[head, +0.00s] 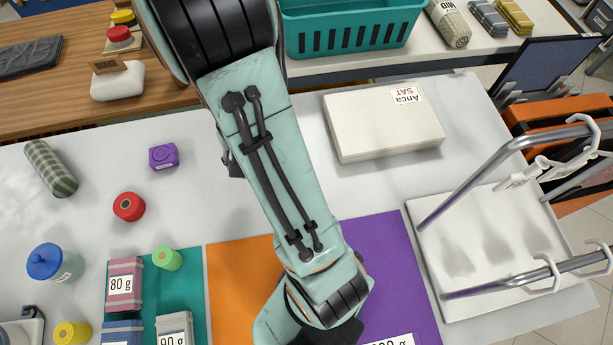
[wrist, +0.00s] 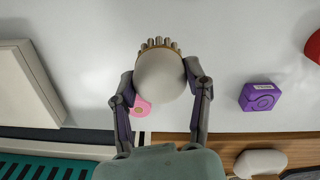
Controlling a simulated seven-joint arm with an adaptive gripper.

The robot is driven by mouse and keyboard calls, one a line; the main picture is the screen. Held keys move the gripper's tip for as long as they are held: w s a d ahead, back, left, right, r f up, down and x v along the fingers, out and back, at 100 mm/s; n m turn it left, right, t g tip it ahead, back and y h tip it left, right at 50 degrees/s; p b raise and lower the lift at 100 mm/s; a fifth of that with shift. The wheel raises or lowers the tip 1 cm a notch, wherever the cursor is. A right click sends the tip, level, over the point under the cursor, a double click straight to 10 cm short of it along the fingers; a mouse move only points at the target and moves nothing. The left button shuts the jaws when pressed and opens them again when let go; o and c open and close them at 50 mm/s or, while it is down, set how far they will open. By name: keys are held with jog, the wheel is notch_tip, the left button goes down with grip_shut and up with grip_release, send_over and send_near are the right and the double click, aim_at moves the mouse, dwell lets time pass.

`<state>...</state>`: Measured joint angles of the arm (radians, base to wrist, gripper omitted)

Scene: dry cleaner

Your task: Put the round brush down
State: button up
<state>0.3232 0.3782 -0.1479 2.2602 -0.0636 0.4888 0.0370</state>
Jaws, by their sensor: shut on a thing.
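The round brush (wrist: 160,76) shows in the wrist view as a pale grey-white dome with a tan rim and a row of greyish tufts at its far edge. My gripper (wrist: 160,72) has one finger on each side of the dome and is shut on it. The white table top (wrist: 225,40) lies behind the brush; I cannot tell whether the brush touches it.
A pink item (wrist: 141,107) shows partly behind the brush. A purple box (head: 163,156) and a red roll (head: 128,207) stand to the left on the table. A white box (head: 385,122) lies to the right, with a teal basket (head: 350,28) beyond. Bare table surrounds the purple box.

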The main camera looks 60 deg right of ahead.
jog(key=s+d+m, duration=0.6)
jog(key=s+d, duration=0.2)
jog(key=s, duration=0.1)
jog(key=f, duration=0.7)
jog(key=shift+s+d+f, duration=0.3)
jog(key=shift+s, duration=0.05)
jog(key=shift+f, duration=0.35)
jog(key=shift+f, duration=0.1)
jog(key=o, duration=1.2)
jog(key=shift+c, duration=0.2)
